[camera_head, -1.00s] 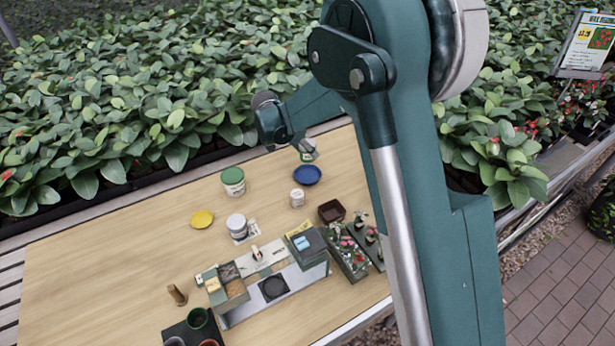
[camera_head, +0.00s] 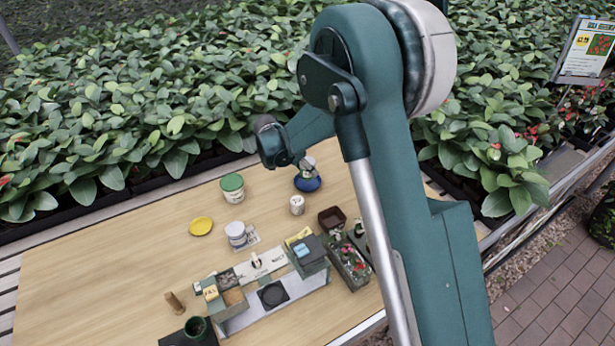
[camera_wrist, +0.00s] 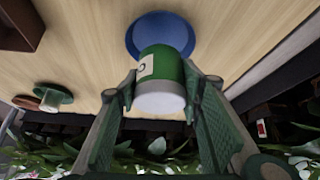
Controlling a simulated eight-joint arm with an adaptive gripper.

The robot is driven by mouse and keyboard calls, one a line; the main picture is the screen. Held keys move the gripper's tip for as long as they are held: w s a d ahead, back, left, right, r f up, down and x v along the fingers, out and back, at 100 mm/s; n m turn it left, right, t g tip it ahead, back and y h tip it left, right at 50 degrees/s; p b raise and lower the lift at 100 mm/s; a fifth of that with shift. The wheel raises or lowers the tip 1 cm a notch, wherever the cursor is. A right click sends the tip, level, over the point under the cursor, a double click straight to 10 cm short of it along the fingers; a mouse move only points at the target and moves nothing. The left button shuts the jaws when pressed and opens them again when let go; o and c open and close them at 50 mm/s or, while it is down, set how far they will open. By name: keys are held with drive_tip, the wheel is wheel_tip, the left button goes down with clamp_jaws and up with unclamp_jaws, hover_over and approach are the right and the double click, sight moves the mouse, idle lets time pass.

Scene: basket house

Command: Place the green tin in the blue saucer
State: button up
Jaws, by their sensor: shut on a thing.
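The green tin (camera_wrist: 168,68) is held between the two fingers of my gripper (camera_wrist: 160,88), with its pale end facing the wrist camera. The blue saucer (camera_wrist: 150,24) is just beyond the tin in the wrist view, partly hidden by it. In the head view the tin (camera_head: 309,163) is at the blue saucer (camera_head: 308,185), covering part of its far side. My gripper (camera_head: 304,170) is beside the tin there, small and partly blocked. I cannot tell whether the tin touches the saucer.
A green-lidded white tub (camera_head: 232,188) stands left of the saucer, and a small white can (camera_head: 297,205) stands in front. A yellow saucer (camera_head: 201,226), a white tub (camera_head: 236,234) and a brown square tray (camera_head: 332,219) are nearer. Dense plants border the table's back.

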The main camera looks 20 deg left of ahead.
sight(307, 174)
drive_tip(key=shift+f, duration=0.25)
drive_tip(key=shift+f+b, duration=0.35)
drive_tip(key=shift+f, duration=1.5)
drive_tip(key=shift+f, duration=0.1)
drive_tip(key=o, duration=0.6)
drive_tip(key=shift+o, duration=0.8)
drive_tip(key=shift+r, duration=0.3)
drive_tip(key=p+v, duration=0.1)
drive_tip(key=v, duration=1)
drive_tip(key=shift+s+a+r+p, duration=0.1)
drive_tip(key=shift+s+r+p, duration=0.1)
drive_tip(key=shift+r+p, duration=0.15)
